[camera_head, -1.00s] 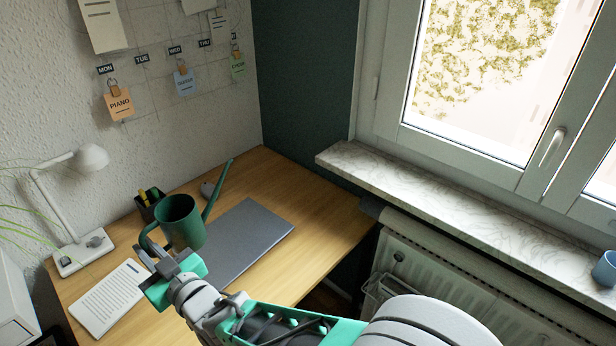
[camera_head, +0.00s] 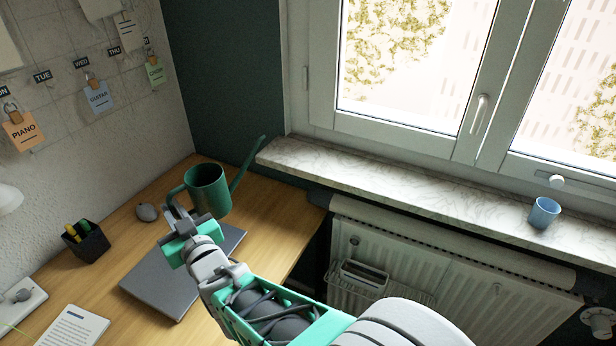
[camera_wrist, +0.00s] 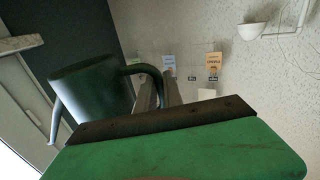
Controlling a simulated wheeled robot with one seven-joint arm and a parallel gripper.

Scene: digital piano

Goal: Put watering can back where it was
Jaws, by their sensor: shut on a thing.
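The watering can (camera_head: 209,188) is dark green, with a long spout (camera_head: 247,163) pointing up and right and a handle on its left side. My gripper (camera_head: 180,222) is shut on the handle and holds the can roughly upright, seemingly above the desk near the closed laptop. In the wrist view the can (camera_wrist: 92,98) fills the left side, and its curved handle runs to the gripper fingers (camera_wrist: 155,92). The can's underside is hidden in the head view.
A marble windowsill (camera_head: 400,187) runs along the window, bare except for a blue cup (camera_head: 543,212) at right. A radiator (camera_head: 430,255) is below it. The wooden desk (camera_head: 270,210) holds a grey laptop (camera_head: 150,285), a pen holder (camera_head: 86,240), a mouse (camera_head: 146,212) and paper (camera_head: 72,328).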

